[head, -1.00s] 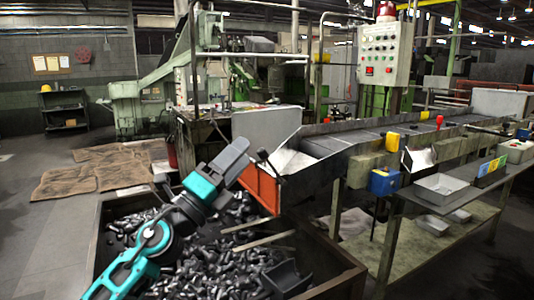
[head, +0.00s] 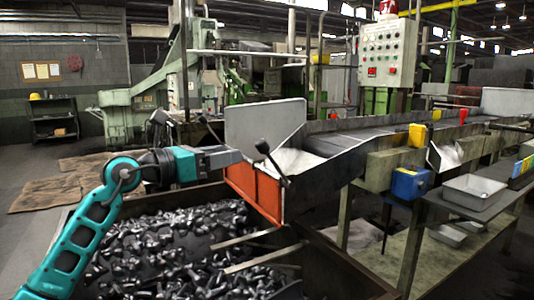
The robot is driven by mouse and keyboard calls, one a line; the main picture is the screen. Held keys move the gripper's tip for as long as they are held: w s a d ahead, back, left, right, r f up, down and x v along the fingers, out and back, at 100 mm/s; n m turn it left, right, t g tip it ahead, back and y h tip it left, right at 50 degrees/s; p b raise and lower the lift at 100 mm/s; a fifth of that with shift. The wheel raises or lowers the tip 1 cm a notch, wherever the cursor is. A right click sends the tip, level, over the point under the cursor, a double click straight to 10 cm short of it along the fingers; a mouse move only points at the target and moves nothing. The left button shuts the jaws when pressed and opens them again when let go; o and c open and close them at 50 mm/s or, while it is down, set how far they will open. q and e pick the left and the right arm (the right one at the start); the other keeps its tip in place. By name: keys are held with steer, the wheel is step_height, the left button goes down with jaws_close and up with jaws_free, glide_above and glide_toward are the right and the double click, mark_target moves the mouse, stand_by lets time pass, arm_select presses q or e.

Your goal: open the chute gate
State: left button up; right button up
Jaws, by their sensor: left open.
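The chute gate (head: 254,190) is an orange panel across the near end of the metal chute (head: 330,170), above the bin of bolts. It hangs upright and looks closed. A dark lever (head: 272,160) with a round black knob stands at its upper right corner. My left gripper (head: 238,157) comes in from the left, roughly level, with its tips just left of the knob. It looks open and empty, and I see no contact with the lever. The gap between its fingers is hard to see from here. My right gripper is out of view.
Below is a large bin (head: 340,262) full of dark bolts, with bars across it. A pale plate (head: 262,125) stands behind the gate. At right are a blue box (head: 409,183), a yellow box (head: 418,136) and a bench with a grey tray (head: 474,191).

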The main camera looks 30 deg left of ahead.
mark_target(268, 146)
arm_select(q)
steer(key=x, duration=1.2)
steer(key=shift+w+d+r+p, duration=0.1)
steer(key=shift+d+p, duration=0.05)
steer(key=shift+p, duration=0.2)
jaws_close()
